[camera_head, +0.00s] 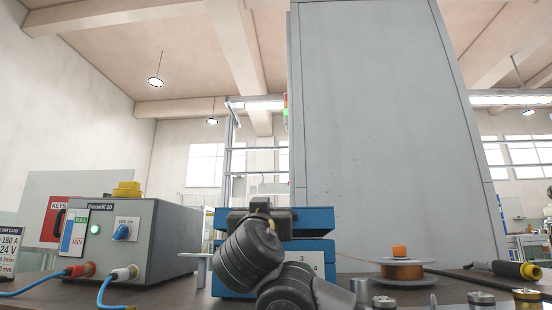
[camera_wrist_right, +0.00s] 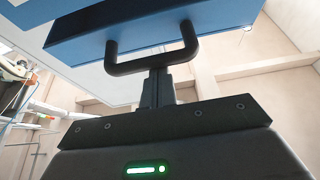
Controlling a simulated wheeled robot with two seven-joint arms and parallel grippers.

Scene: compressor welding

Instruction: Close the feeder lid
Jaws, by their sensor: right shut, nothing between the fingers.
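A blue box, which I take to be the feeder (camera_head: 318,252), stands at the middle of the bench in the head view, partly hidden behind my dark arm. Its blue upper part, seemingly the lid (camera_head: 315,221), shows a dark seam below it; how far it is open I cannot tell. In the right wrist view, a blue panel (camera_wrist_right: 205,20) carries a black U-shaped handle (camera_wrist_right: 188,38). My right gripper (camera_wrist_right: 157,85) is shut and empty, its fingertips at the handle's crossbar; whether they touch it I cannot tell. My left gripper is not in view.
A grey power unit (camera_head: 165,240) with blue cables stands at the left. A copper wire spool (camera_head: 402,270) and several metal cylinders (camera_head: 482,300) are at the right. A black and yellow torch (camera_head: 515,269) lies behind them. A tall grey panel (camera_head: 385,130) rises behind the box.

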